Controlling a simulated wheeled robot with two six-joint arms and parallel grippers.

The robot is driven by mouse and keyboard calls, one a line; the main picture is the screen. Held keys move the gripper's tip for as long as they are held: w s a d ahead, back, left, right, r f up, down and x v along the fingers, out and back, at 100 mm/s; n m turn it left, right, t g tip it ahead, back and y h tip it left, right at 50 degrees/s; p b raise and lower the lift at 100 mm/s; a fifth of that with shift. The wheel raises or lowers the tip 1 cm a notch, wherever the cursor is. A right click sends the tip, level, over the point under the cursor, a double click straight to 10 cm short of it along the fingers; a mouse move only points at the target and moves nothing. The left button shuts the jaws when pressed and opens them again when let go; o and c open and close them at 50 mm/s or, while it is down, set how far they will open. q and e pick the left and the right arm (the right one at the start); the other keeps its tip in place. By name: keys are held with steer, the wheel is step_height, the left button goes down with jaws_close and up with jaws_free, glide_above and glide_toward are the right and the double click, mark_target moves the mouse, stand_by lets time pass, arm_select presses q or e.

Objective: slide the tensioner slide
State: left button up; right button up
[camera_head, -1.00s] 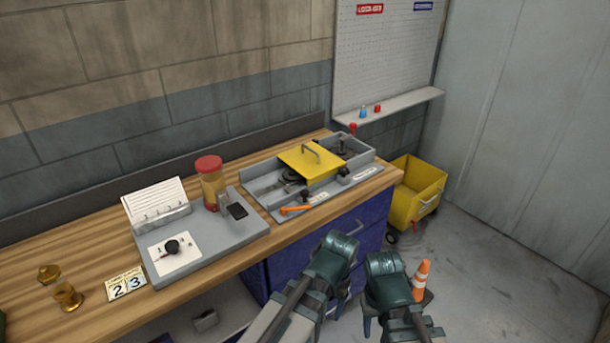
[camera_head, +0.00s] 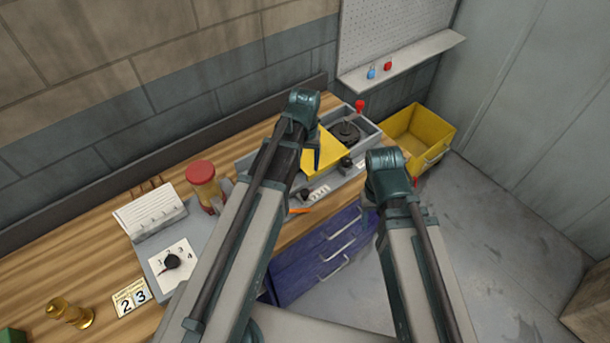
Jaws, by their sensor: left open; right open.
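The grey machine tray (camera_head: 369,122) sits at the right end of the wooden bench, with a yellow cover (camera_head: 325,158) over part of it. A dark round part (camera_head: 346,132) shows inside, right of the cover. A black knob (camera_head: 346,162) stands by the front wall; I cannot tell whether it belongs to the tensioner slide. My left gripper (camera_head: 316,152) is open above the yellow cover, and its arm hides the tray's left part. My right gripper (camera_head: 369,195) is open, in front of the bench's edge at the tray's right, apart from the tray.
A red-knobbed lever (camera_head: 360,106) stands at the tray's back. An orange handle (camera_head: 300,211) peeks out beside my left arm. A yellow bin (camera_head: 418,138) stands right of the bench.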

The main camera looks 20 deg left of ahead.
mark_target(305, 191)
arm_select(q)
steer(key=shift+s+f, duration=0.1)
steer(key=shift+s, duration=0.1)
step_height(305, 191, down, 14)
steer(key=b, duration=1.4)
steer(key=shift+r, duration=0.2)
jaws_close()
steer(key=shift+w+d, duration=0.1)
stand_by(0.4)
